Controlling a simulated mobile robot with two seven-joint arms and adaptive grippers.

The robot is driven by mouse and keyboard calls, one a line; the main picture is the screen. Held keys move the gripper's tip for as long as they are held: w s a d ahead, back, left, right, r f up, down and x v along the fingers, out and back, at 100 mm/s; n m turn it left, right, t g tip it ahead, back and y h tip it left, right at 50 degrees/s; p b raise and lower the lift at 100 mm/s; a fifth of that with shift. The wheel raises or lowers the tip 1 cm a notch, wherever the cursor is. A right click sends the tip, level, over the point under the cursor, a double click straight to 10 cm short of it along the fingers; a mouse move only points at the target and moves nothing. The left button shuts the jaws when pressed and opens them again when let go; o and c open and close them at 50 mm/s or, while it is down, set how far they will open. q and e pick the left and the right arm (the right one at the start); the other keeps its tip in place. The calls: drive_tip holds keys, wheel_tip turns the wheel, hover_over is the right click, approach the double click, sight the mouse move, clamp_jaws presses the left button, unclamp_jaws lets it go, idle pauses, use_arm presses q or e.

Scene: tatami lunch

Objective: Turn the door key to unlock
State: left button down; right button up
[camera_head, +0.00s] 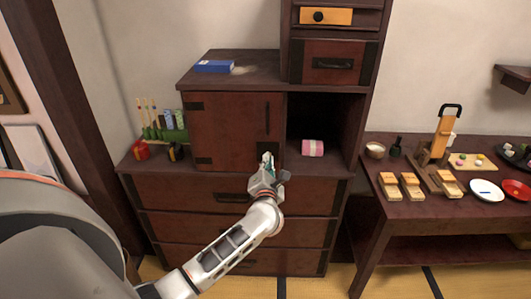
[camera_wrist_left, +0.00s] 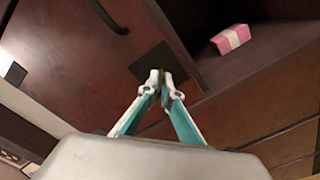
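The reddish-brown cabinet door (camera_head: 228,128) is closed, with a dark vertical handle (camera_head: 267,118). In the left wrist view the handle (camera_wrist_left: 107,18) is above the fingers, and a dark square plate (camera_wrist_left: 150,60) lies on the door just behind the fingertips. My left gripper (camera_head: 267,158) is at the door's lower right corner. In the wrist view its fingertips (camera_wrist_left: 161,76) are nearly together in front of the plate. A thin brownish sliver shows between them, seemingly the door key (camera_wrist_left: 162,73); the fingers hide most of it. My right gripper is not in view.
An open compartment (camera_head: 325,125) right of the door holds a pink wrapped bundle (camera_head: 312,148). A blue box (camera_head: 214,66) lies on the cabinet top. Drawers (camera_head: 180,193) are below. A low table (camera_head: 385,215) with dishes and wooden pieces stands at right.

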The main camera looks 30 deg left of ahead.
use_arm(q)
drive_tip(key=shift+f+m+p, duration=0.15)
drive_tip(key=shift+m+p, duration=2.4)
drive_tip(key=shift+m, duration=1.55)
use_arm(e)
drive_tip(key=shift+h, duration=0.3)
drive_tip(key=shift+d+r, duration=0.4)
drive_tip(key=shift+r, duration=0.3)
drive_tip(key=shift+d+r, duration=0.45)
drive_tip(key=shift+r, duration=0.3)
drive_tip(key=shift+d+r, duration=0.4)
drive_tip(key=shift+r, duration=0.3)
use_arm(q)
drive_tip(key=c, duration=2.3)
unclamp_jaws()
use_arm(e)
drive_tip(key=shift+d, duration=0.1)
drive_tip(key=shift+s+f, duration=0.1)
use_arm(q)
drive_tip(key=v, duration=1.2)
